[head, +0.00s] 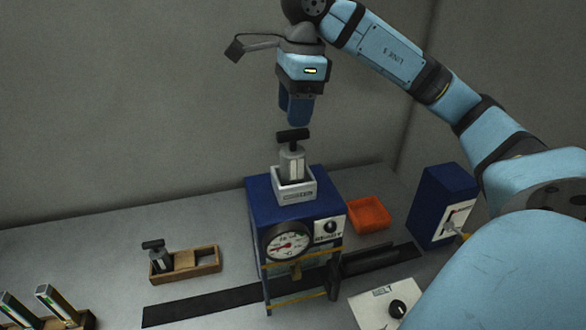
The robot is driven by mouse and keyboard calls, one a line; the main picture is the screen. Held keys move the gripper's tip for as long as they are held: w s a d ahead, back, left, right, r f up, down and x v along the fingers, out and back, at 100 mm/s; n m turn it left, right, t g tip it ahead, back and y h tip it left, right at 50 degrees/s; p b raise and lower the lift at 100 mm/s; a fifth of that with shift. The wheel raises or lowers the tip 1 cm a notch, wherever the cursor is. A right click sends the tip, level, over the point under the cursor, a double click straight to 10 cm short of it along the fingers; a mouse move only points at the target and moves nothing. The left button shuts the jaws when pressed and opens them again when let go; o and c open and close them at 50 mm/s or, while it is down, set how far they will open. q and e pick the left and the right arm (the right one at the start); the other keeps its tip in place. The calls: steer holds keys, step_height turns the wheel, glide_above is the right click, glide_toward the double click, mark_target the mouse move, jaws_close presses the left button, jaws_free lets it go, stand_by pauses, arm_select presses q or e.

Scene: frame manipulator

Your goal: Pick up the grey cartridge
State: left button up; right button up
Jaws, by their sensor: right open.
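A grey cartridge (291,163) with a black T-shaped handle stands upright in a small white holder (295,192) on top of a blue machine (262,200). Another grey, black-topped piece (154,257) stands in a wooden tray at the left; I cannot tell whether it is the same kind. My right gripper (294,124) points down just above the black handle of the cartridge on the machine. Its blue fingers are open, and a narrow gap seems to separate them from the handle. My left gripper is out of view.
The machine has a round gauge (288,242) on its front, and a dark belt (205,305) runs through it. The wooden tray (207,268) is left, an orange tray (368,214) right. A blue lever box (440,205) and belt panel (380,303) are further right.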

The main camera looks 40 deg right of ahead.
mark_target(293, 131)
steer(key=shift+a+f+p, duration=0.2)
steer(key=shift+f+p, duration=0.5)
steer(key=shift+f, duration=1.9)
jaws_close()
